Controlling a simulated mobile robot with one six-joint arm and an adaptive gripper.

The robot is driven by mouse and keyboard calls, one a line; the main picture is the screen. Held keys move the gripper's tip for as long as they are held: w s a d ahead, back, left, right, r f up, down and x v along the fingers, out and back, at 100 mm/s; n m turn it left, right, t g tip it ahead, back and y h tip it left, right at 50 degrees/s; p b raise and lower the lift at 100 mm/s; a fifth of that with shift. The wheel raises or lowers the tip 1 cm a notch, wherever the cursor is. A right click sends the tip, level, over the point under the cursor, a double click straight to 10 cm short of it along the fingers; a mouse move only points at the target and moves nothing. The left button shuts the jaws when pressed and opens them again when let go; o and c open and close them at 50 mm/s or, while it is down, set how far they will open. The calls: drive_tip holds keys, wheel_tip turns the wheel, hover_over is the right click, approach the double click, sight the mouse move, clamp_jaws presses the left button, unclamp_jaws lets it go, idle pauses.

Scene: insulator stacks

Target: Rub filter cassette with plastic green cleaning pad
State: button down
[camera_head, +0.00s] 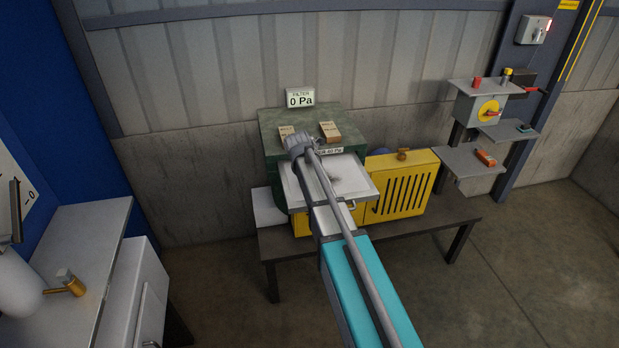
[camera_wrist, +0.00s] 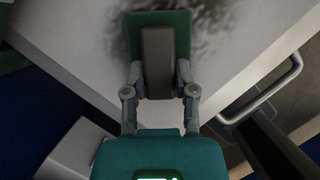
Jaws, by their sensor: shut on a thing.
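The filter cassette (camera_head: 358,176) is a pale, flat panel in a frame, pulled out like a drawer from the green housing (camera_head: 270,140). In the wrist view its pale surface (camera_wrist: 85,40) fills the upper part, with a dark sooty smudge around the top centre. My gripper (camera_wrist: 160,78) is shut on the dark grip block of the green cleaning pad (camera_wrist: 134,36). The pad is over the cassette beside and partly covering the smudge; I cannot tell whether it touches. In the head view my arm hides the gripper and pad.
Two small brown blocks (camera_head: 330,131) lie on the housing. A yellow louvred unit (camera_head: 405,190) stands right of the cassette on a dark table (camera_head: 430,222). A cassette handle (camera_wrist: 265,95) sticks out at the right. Shelves (camera_head: 465,160) stand further right.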

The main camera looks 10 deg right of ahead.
sight(342, 178)
drive_tip(key=shift+d+f, duration=0.15)
drive_tip(key=shift+d, duration=1.6)
drive_tip(key=shift+d, duration=1.8)
drive_tip(key=shift+d, duration=0.15)
drive_tip(key=shift+s+d, duration=0.1)
drive_tip(key=shift+d, duration=1.5)
